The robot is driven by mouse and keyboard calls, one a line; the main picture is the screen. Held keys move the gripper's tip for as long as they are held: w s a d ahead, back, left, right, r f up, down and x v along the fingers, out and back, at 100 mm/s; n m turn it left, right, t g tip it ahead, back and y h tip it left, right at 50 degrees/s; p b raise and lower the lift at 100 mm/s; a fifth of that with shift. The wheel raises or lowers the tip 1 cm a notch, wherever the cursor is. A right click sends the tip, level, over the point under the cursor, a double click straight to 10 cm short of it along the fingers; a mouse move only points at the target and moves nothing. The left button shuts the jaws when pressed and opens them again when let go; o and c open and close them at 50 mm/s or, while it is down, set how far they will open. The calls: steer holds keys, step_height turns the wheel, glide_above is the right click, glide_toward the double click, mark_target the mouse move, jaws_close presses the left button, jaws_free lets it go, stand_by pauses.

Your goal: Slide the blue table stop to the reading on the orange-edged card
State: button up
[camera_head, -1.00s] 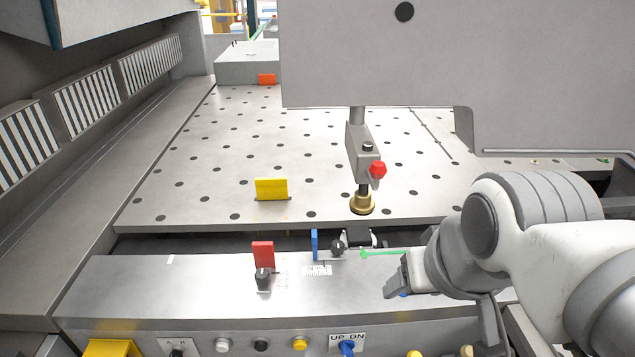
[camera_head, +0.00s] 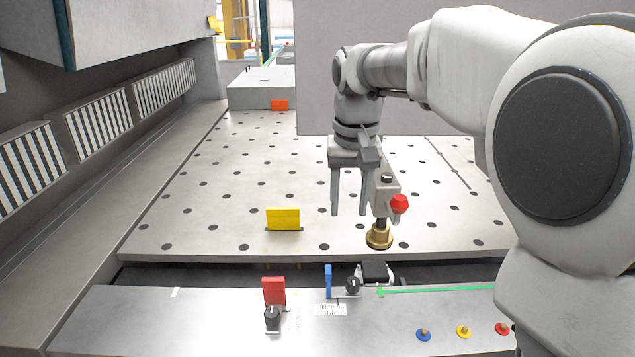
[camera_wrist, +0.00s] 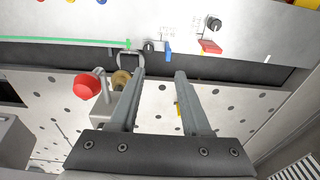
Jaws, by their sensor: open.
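The blue table stop (camera_head: 328,281) is a thin upright plate at the table's front edge, behind a small printed scale (camera_head: 330,309). A black knob (camera_head: 353,285) and a dark handle-like block (camera_head: 376,272) sit just to its right. In the wrist view the blue stop (camera_wrist: 167,50) shows beyond my fingertips, with the knob (camera_wrist: 148,47) and handle (camera_wrist: 127,59) beside it. My gripper (camera_head: 350,208) points down, open and empty, above the perforated table and behind the stop. Its fingers (camera_wrist: 159,74) are apart in the wrist view. I cannot make out an orange-edged card.
A red plate (camera_head: 274,290) with a black knob stands left of the blue stop. A yellow plate (camera_head: 283,219) stands on the table. A clamp with a red knob (camera_head: 399,204) and brass foot (camera_head: 379,237) is close beside my gripper. A green strip (camera_head: 440,290) runs right.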

glide_above(328, 269)
step_height(328, 269, down, 3)
steer(key=g, duration=0.1)
step_height(328, 269, down, 18)
steer(key=shift+r+b, duration=0.1)
steer(key=shift+b, duration=0.5)
jaws_close()
stand_by(1.1)
